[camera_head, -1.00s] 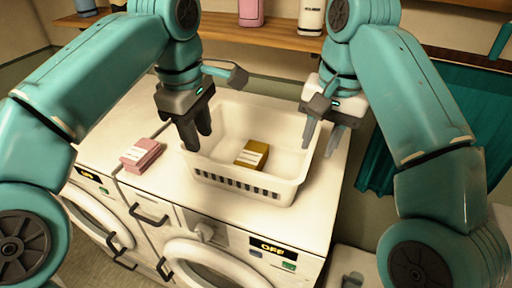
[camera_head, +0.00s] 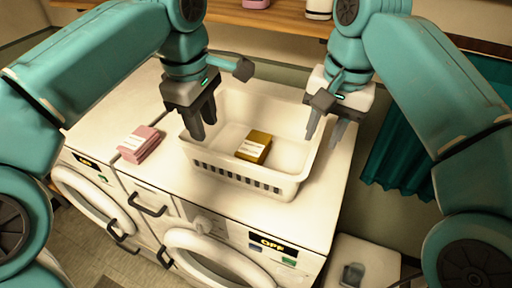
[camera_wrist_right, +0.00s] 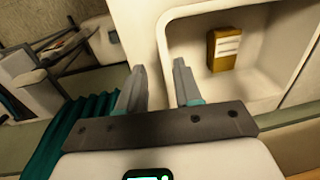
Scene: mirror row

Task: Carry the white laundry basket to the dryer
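The white laundry basket (camera_head: 237,176) stands upright on the white machine top. A mustard box with a white label (camera_head: 254,146) lies in it and also shows in the right wrist view (camera_wrist_right: 224,48). My left gripper (camera_head: 202,122) points down at the basket's left rim, its dark fingers apart; whether they touch the rim is unclear. My right gripper (camera_head: 322,132) is at the right rim. In the right wrist view its fingers (camera_wrist_right: 157,90) are spread, with the pale rim area between and beyond them. No contact is visible. I cannot tell which machine is the dryer.
A pink stack (camera_head: 139,144) lies on the machine top left of the basket. The machine under the basket has a display reading OFF (camera_head: 266,242). A wooden shelf (camera_head: 270,20) runs along the back wall. A teal curtain (camera_head: 400,160) hangs at the right.

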